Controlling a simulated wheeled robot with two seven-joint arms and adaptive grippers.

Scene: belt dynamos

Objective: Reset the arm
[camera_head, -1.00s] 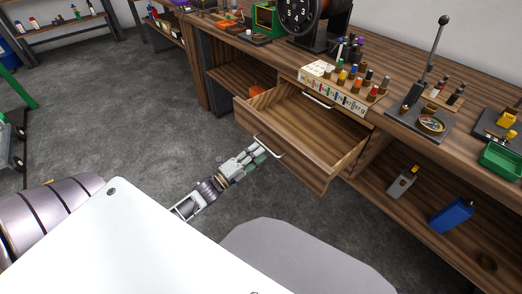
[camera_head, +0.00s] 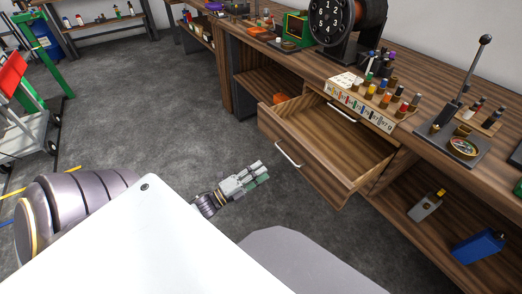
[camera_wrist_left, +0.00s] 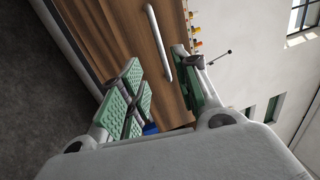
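My left gripper (camera_head: 262,172) is in front of the pulled-out wooden drawer (camera_head: 318,172), just left of its metal handle (camera_head: 287,154) in the head view, and apart from it. In the left wrist view the green-padded fingers of this gripper (camera_wrist_left: 155,85) are spread with nothing between them. The handle (camera_wrist_left: 158,42) and the drawer's wooden front (camera_wrist_left: 105,38) lie beyond the fingertips. The drawer stands open and its visible inside looks empty. My right gripper is not in view.
The workbench (camera_head: 420,88) carries a marker rack (camera_head: 358,103), a black dial drum (camera_head: 345,22) and a lever device (camera_head: 462,125). A blue container (camera_head: 478,246) is on the lower shelf. A green-framed cart (camera_head: 45,75) stands at the left. The grey floor between is clear.

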